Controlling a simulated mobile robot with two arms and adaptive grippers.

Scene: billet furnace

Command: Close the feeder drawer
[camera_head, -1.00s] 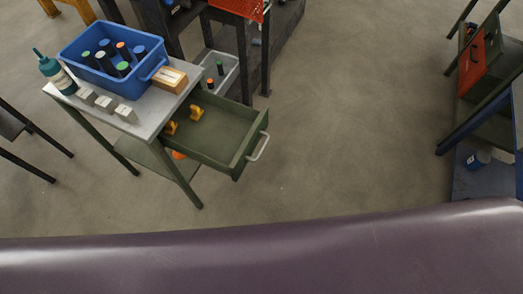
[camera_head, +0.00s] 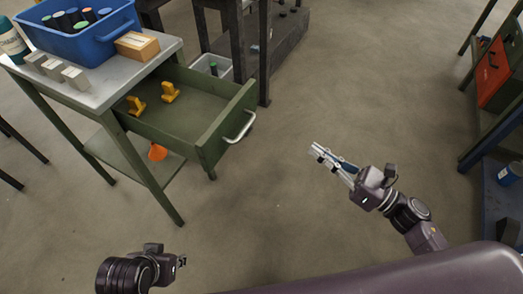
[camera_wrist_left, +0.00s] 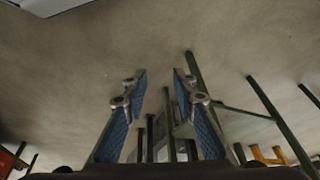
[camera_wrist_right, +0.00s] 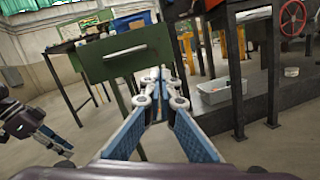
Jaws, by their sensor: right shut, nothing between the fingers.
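The green feeder drawer (camera_head: 190,112) is pulled out of the table (camera_head: 160,48) toward the right, with two yellow parts (camera_head: 170,92) inside and a pale bar handle (camera_head: 241,128) on its front. In the right wrist view the drawer front (camera_wrist_right: 124,52) is ahead, left of the fingers. My right gripper (camera_head: 318,152) is shut and empty, to the right of the drawer and apart from it. My left gripper (camera_head: 182,262) is low at the left, below the table; its fingers (camera_wrist_left: 160,85) stand apart with nothing between them in the left wrist view.
On the table are a blue bin (camera_head: 78,38) with several capped cylinders, a cardboard box (camera_head: 137,45), grey blocks (camera_head: 75,78) and a bottle (camera_head: 10,40). A grey crate (camera_head: 214,68) stands behind. A rack with a red panel (camera_head: 493,72) is at right. Floor between is clear.

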